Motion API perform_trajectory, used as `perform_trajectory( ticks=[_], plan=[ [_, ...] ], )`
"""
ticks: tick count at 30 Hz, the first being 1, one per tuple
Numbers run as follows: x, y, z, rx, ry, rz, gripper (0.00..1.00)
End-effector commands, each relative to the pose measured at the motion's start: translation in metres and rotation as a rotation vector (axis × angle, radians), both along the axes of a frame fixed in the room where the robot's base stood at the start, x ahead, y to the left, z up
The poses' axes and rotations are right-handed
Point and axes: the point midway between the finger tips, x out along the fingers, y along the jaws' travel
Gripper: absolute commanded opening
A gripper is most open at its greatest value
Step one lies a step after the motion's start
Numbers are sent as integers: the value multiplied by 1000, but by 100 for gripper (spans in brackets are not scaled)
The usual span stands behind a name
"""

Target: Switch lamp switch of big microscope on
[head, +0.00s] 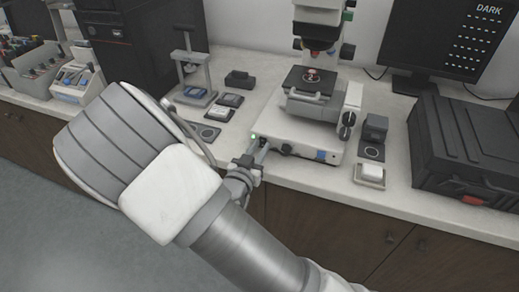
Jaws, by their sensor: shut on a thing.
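The big microscope (303,140) stands on the bench at centre right, with a pale base, a grey cylinder and a dark stage. A small green light (254,136) glows at the left end of its base front. My gripper (261,144) reaches that front just right of the green light and is shut on the lamp switch, a small dark part mostly hidden by the fingers. The switch's setting cannot be made out. A dark knob (286,148) and a blue patch (322,155) show farther right on the base front.
A monitor (448,38) reading "DARK" stands at the back right, behind a black case (470,150). Small devices (372,137) sit right of the microscope. A stand (193,75) and small boxes are to its left. My arm covers the front bench edge.

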Motion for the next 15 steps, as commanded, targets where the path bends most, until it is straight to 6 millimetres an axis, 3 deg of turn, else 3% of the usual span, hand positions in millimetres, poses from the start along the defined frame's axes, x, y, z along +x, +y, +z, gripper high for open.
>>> perform_trajectory(
  ticks=[1,5,15],
  plan=[
    [0,0,0,0,-1,1,30],
    [0,0,0,0,0,0,54],
    [-2,1,0,0,1,1,55]
  ],
)
